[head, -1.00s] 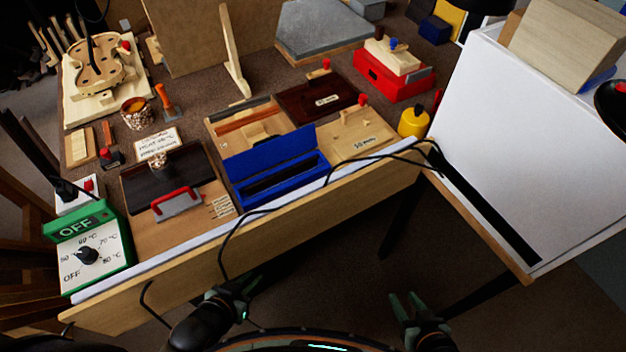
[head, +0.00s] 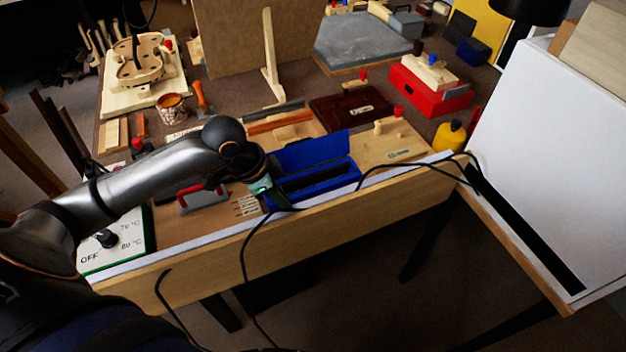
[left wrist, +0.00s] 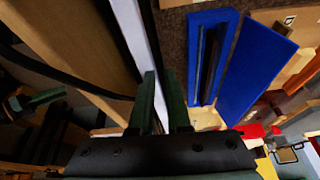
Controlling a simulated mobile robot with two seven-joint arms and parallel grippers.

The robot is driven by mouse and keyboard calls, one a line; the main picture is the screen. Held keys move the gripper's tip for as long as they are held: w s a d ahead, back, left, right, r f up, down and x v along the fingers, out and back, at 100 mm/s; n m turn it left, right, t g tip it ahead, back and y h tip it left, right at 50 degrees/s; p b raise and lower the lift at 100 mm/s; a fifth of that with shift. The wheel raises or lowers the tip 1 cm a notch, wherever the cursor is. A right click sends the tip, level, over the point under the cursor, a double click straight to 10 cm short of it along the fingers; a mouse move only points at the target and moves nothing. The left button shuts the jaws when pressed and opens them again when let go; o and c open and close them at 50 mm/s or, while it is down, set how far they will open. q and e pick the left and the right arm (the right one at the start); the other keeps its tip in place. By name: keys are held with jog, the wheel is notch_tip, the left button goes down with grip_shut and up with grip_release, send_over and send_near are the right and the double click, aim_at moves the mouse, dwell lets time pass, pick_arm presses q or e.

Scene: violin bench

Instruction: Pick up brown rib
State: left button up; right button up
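A reddish-brown strip (head: 280,122) lies in a wooden tray behind the open blue box (head: 318,187). Dark strips lie inside the blue box, and one shows in the left wrist view (left wrist: 208,60). I cannot tell for certain which strip is the brown rib. My left gripper (head: 277,200) is at the bench's front edge, by the left end of the blue box. In the left wrist view its two green fingers (left wrist: 160,72) are apart with nothing between them, beside the box. A dim green-fingered shape at the left of that view looks like my right gripper (left wrist: 42,98).
A black cable (head: 375,173) crosses the front edge near the blue box. A red-handled tool (head: 200,195) stands left of my gripper. A red box (head: 428,93) and a yellow bottle (head: 450,135) stand to the right. The white cabinet (head: 560,170) bounds the right side.

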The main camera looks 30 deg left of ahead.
pick_arm(q)
jog(key=n, duration=0.1)
send_near(285, 185)
jog(key=shift+d+b+x, duration=0.2)
jog(key=shift+b+x, duration=0.2)
jog(key=shift+x, duration=0.85)
jog(key=shift+b+x, duration=0.3)
jog(key=shift+x, duration=2.65)
jog(key=shift+a, duration=0.2)
jog(key=shift+c, duration=0.2)
grip_shut()
